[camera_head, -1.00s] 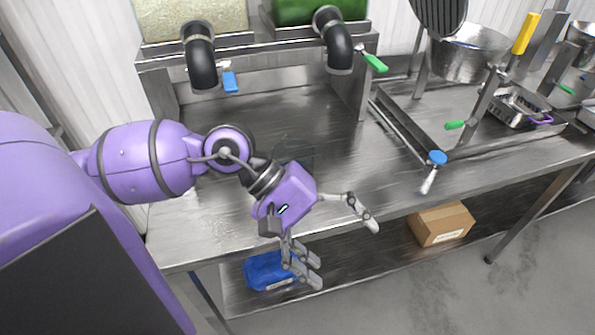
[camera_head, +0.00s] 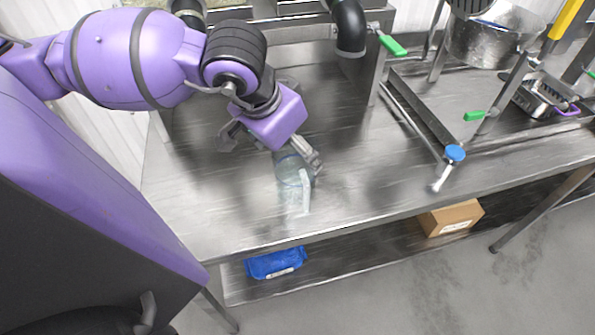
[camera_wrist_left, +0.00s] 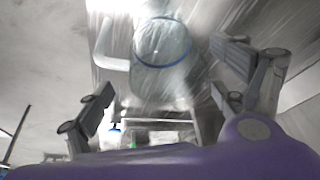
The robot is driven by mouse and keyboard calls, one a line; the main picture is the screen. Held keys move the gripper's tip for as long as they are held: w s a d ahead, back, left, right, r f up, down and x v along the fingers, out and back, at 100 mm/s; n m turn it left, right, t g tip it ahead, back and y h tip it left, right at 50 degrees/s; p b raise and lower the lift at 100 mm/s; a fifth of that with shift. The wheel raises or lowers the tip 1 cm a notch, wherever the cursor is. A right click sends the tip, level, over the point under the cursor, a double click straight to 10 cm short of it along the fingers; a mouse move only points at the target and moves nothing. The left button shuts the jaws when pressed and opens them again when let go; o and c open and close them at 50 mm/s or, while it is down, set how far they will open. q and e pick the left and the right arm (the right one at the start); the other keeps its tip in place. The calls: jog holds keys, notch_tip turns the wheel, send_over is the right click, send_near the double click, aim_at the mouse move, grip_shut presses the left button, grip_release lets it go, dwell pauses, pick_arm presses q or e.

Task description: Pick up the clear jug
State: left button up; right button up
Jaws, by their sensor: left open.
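The clear jug (camera_head: 291,172) stands on the steel table, its handle (camera_head: 305,192) facing the front edge. It is see-through, and my left gripper hides part of it. My left gripper (camera_head: 270,152) is open and reaches in from behind the jug. In the left wrist view the jug (camera_wrist_left: 162,48) shows between and beyond the spread fingers (camera_wrist_left: 165,82), with its handle to the left. I see no finger clearly touching it. My right gripper is not in view.
The steel table (camera_head: 225,215) is clear around the jug. A dark dispenser spout (camera_head: 348,28) with a green handle (camera_head: 391,45) hangs at the back. A blue package (camera_head: 275,264) and cardboard box (camera_head: 450,217) lie below.

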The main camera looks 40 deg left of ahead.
aim_at(295, 158)
pick_arm(q)
jog(key=x, duration=0.5)
jog(key=shift+a+f+p, duration=0.15)
jog(key=shift+a+p, duration=0.15)
jog(key=shift+a, duration=0.1)
jog(key=shift+c, duration=0.5)
jog(key=c, duration=1.2)
jog(key=shift+c, duration=0.2)
